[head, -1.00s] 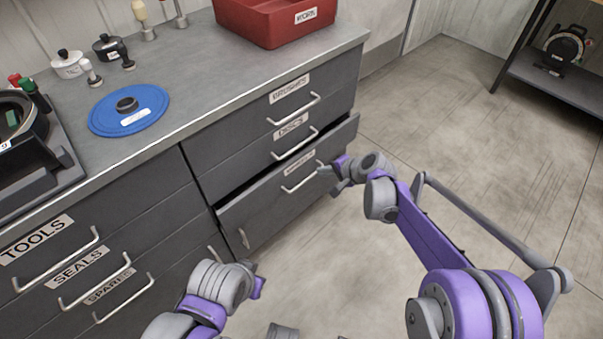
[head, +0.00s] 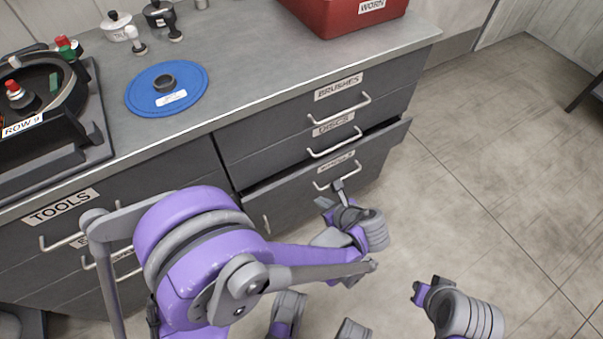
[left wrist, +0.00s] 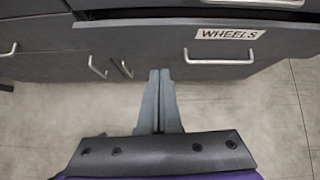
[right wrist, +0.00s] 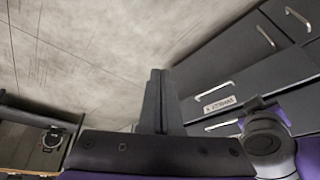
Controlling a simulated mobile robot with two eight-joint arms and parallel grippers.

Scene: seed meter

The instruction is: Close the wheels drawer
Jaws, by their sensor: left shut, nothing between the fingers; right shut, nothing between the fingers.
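The wheels drawer (head: 372,163) is the third drawer down in the right-hand column and stands partly out, with a dark gap above its front. Its label and bar handle face me; they show clearly in the left wrist view, where the drawer front (left wrist: 275,46) is at upper right. My left gripper (head: 338,186) is shut and empty, just in front of the drawer near its handle. In the left wrist view its fingertips (left wrist: 160,73) lie left of the handle; I cannot tell whether they touch the front. My right gripper (head: 416,291) is shut and empty, away from the cabinet at lower right.
The brushes drawer (head: 390,99) and discs drawer (head: 290,153) above look shut. The worktop (head: 250,85) holds a red bin (head: 340,18), a blue disc (head: 190,80) and a black seed meter unit (head: 90,140). Open floor (head: 490,150) lies to the right.

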